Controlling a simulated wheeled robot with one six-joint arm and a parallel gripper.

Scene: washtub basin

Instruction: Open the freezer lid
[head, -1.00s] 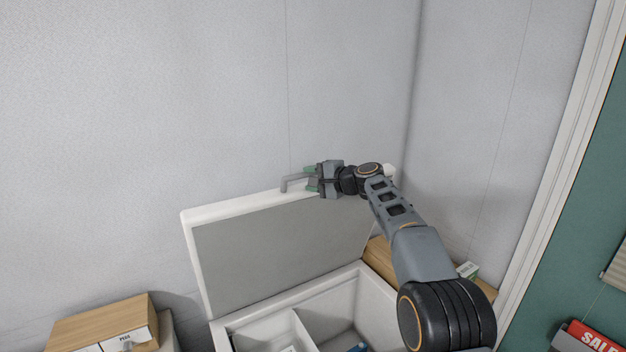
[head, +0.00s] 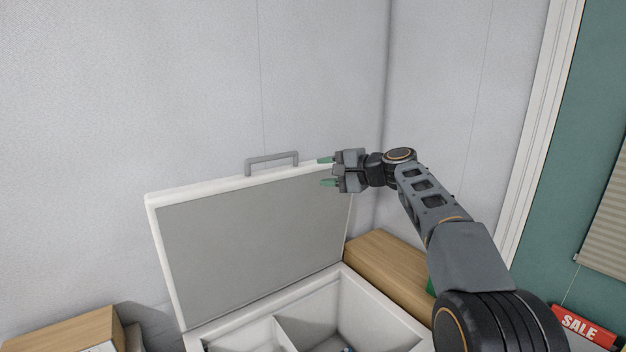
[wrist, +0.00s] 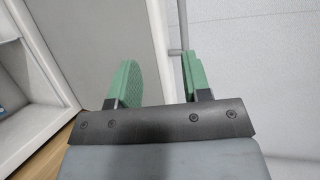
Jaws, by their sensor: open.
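The freezer lid (head: 255,235) stands raised and steeply tilted at the back of the freezer (head: 330,315), with its grey inner panel facing me. Its grey handle (head: 271,160) sticks up from the lid's top edge. My gripper (head: 326,171) is open and empty, right of the handle and apart from it, near the lid's upper right corner. In the wrist view the green fingertips (wrist: 160,85) are spread, with the white lid edge (wrist: 160,35) and part of the handle (wrist: 183,25) beyond them. The freezer's inside shows a divider between compartments.
A wooden box (head: 65,335) stands at the lower left. A wooden surface (head: 388,262) lies right of the freezer. Walls close in behind and right of the lid. A red SALE sign (head: 582,327) is at the lower right.

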